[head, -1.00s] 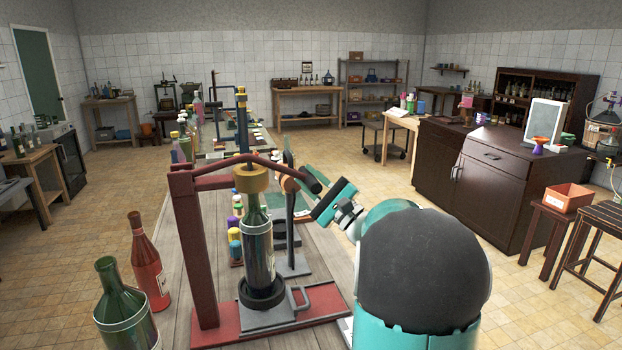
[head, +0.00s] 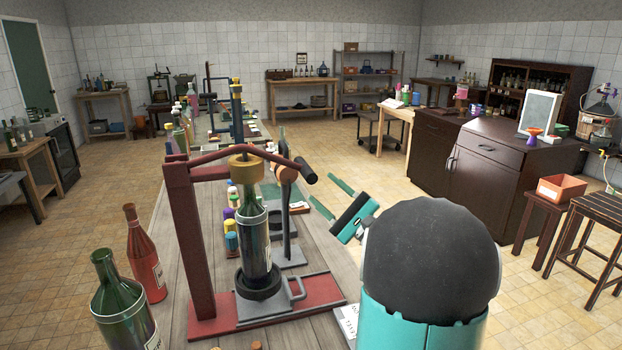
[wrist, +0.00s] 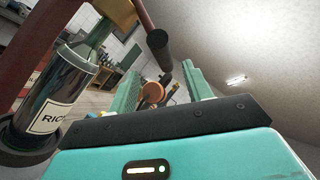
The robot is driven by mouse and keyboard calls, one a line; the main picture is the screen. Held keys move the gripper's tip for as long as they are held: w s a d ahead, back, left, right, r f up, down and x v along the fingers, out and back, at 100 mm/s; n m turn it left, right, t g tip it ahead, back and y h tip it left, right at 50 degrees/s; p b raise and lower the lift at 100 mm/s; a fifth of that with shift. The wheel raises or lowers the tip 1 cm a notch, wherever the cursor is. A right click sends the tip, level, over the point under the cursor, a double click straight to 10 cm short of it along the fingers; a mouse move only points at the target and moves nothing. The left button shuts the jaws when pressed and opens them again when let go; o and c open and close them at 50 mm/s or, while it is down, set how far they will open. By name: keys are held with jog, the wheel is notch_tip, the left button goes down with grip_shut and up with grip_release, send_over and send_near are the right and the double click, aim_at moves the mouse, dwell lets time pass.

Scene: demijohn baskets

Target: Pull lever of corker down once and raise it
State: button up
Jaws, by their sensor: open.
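The corker (head: 186,240) has a dark red upright frame on a red base. Its lever (head: 262,153) arches over the yellow-brown collar, and its black handle (head: 308,171) slopes down at the right end. A green bottle (head: 255,240) stands upright under the collar. My gripper (head: 331,197) is open and empty, right of the handle and a little lower in the head view, with a visible gap between them. In the wrist view, the black handle (wrist: 158,44) shows above and between my open fingers (wrist: 158,70); the labelled bottle (wrist: 55,95) stands at left.
A red bottle (head: 145,255) and a large green bottle (head: 122,305) stand left of the corker. Several small coloured containers and another stand (head: 287,215) are behind it on the wooden bench (head: 330,255). The floor (head: 380,170) right of the bench is clear up to the dark cabinet (head: 480,180).

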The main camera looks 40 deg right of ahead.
jog(key=v, duration=0.5)
jog(key=shift+s+f, duration=0.25)
jog(key=shift+s, duration=0.05)
